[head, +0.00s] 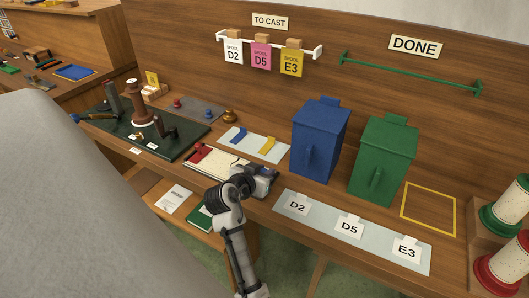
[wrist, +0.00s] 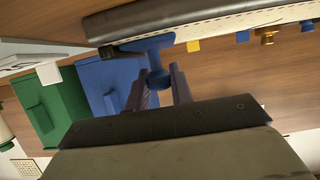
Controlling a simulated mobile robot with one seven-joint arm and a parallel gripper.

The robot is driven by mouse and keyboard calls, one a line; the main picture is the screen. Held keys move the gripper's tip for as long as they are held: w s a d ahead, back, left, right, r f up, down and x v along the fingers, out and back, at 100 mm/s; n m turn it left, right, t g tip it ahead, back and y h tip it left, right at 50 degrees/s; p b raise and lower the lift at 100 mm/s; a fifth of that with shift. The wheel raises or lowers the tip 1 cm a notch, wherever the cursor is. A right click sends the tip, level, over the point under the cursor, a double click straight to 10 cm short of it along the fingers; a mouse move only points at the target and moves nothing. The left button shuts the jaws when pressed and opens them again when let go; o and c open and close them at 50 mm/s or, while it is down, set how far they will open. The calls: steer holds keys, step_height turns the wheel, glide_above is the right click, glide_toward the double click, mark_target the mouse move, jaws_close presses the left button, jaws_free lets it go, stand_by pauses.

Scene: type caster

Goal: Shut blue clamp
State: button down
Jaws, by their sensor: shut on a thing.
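In the wrist view a blue clamp (wrist: 150,46) shows as a flat blue piece by the end of a long dark bar, with a round blue knob. My gripper (wrist: 160,84) has its two fingers on either side of that knob and is shut on it. In the head view my gripper (head: 268,180) is low at the right end of a cream perforated bed (head: 222,166). The blue clamp is hidden there behind the gripper. I cannot tell the clamp's exact angle. A red clamp (head: 198,152) is at the bed's left end.
A blue bin (head: 319,142) and a green bin (head: 383,160) stand to the right of my gripper. A pale plate (head: 257,153) with blue and yellow pieces lies behind it. A labelled strip (head: 325,222) lies along the front edge. A yellow-outlined square (head: 430,208) is empty.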

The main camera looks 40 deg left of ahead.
stand_by(0.3)
steer(key=c, duration=1.3)
jaws_free()
steer(key=shift+s, duration=0.1)
steer(key=b+v, duration=0.3)
steer(key=v, duration=1)
steer(key=shift+s+d+r, duration=0.1)
steer(key=shift+s+r, duration=0.1)
steer(key=shift+s, duration=0.15)
